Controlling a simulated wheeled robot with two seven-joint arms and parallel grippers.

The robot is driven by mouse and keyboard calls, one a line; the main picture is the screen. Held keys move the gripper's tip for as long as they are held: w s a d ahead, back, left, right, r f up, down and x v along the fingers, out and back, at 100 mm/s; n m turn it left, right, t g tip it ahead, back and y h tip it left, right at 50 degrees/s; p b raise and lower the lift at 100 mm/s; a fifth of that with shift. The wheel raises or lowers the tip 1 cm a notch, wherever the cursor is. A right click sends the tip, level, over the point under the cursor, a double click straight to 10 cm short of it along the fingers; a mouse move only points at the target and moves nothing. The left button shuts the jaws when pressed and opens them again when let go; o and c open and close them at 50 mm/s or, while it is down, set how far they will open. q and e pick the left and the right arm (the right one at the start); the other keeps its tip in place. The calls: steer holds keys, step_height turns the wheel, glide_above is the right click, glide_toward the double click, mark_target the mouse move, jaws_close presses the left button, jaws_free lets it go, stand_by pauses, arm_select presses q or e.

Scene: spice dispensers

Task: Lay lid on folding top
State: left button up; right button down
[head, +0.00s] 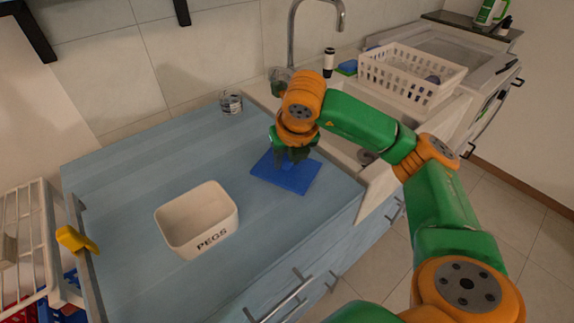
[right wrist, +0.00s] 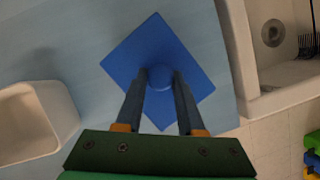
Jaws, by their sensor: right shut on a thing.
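The blue square lid (head: 298,180) with a round knob is at the right part of the pale blue folding top (head: 130,160). It lies flat on the top or just above it; I cannot tell whether they touch. My right gripper (head: 291,156) points down over the lid and is shut on its knob. In the right wrist view the two fingers (right wrist: 160,88) stand on either side of the knob, and the lid (right wrist: 150,45) appears turned like a diamond. My left gripper is not in view.
A cream bin marked PEGS (head: 212,240) stands left of the lid. A glass jar (head: 231,103) stands at the back edge. The sink and a white basket (head: 410,78) are at the right. A white rack (head: 35,225) with a yellow piece (head: 75,240) nearby is at the left.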

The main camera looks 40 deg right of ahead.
mark_target(287, 161)
steer(key=shift+f, duration=1.05)
steer(key=c, duration=0.5)
jaws_free()
steer(key=shift+r, duration=0.3)
steer(key=v, duration=0.4)
steer(key=shift+s+a+r, duration=0.1)
steer(key=shift+r, duration=0.25)
steer(key=p+v, duration=0.2)
steer(key=v, duration=0.5)
steer(key=shift+s, duration=0.2)
